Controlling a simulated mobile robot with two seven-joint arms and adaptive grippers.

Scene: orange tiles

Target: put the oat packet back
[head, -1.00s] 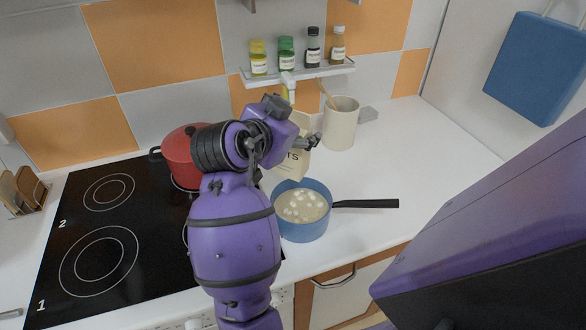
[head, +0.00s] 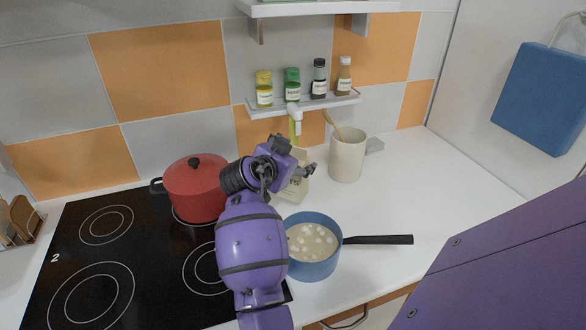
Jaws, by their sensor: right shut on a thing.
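The oat packet (head: 299,190) is a beige carton in the head view, behind the blue saucepan. Its upper part is largely hidden by my right gripper (head: 306,170), which is shut on it. I cannot tell whether the packet's base touches the counter. My left gripper is not in view.
The blue saucepan (head: 314,268) holds pale liquid with white lumps; its black handle points right. A red pot (head: 195,190) stands on the black hob (head: 150,255). A cream utensil crock (head: 347,158) is right of the packet. A spice shelf (head: 330,102) hangs above. The right counter (head: 400,195) is clear.

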